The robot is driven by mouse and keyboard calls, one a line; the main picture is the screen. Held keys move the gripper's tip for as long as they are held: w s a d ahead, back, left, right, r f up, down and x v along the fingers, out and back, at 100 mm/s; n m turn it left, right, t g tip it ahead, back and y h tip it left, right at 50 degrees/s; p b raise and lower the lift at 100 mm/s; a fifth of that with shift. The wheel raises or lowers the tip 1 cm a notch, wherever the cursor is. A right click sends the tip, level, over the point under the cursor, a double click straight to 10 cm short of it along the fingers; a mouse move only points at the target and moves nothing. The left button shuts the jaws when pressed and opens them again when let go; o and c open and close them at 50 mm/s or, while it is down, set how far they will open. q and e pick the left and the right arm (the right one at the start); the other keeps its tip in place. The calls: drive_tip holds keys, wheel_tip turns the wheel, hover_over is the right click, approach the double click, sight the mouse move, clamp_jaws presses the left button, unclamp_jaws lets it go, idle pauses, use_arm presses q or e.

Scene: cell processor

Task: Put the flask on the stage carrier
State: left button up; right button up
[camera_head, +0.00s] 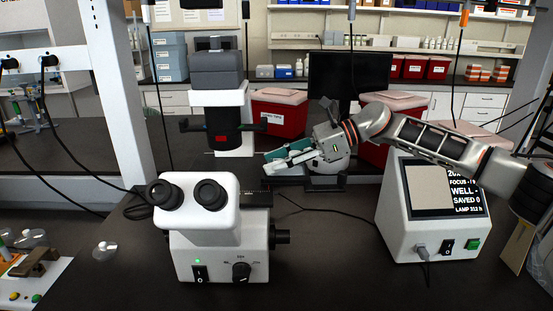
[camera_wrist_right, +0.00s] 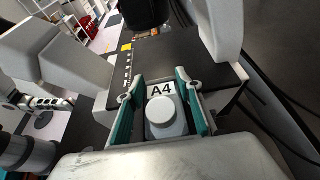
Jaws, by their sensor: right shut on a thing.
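My right gripper (camera_head: 278,157) is above the microscope's stage, coming in from the right, with its teal-lined fingers pointing left. In the right wrist view the gripper (camera_wrist_right: 167,100) is shut on the flask, with a finger along each side. The flask shows its round pale cap (camera_wrist_right: 168,115) and a white label reading A4 (camera_wrist_right: 161,89). The dark stage plate (camera_wrist_right: 180,58), with a yellow mark and a row of white marks, lies beyond and under the flask. I cannot tell the carrier's edges from the stage, or whether the flask touches it. My left gripper is not in view.
The microscope's eyepiece head (camera_head: 205,215) stands in front, and its dark upper column (camera_head: 218,110) rises left of the gripper. A white display box (camera_head: 432,215) stands at the right. Red bins (camera_head: 275,115) stand behind. Cables cross the dark bench.

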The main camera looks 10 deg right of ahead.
drive_tip(key=shift+f, duration=0.2)
drive_tip(key=o, duration=1.1)
drive_tip(key=shift+r, duration=0.2)
drive_tip(key=b+v, duration=0.1)
drive_tip(key=v, duration=1.1)
drive_tip(key=shift+b, duration=0.4)
drive_tip(key=shift+s, duration=0.15)
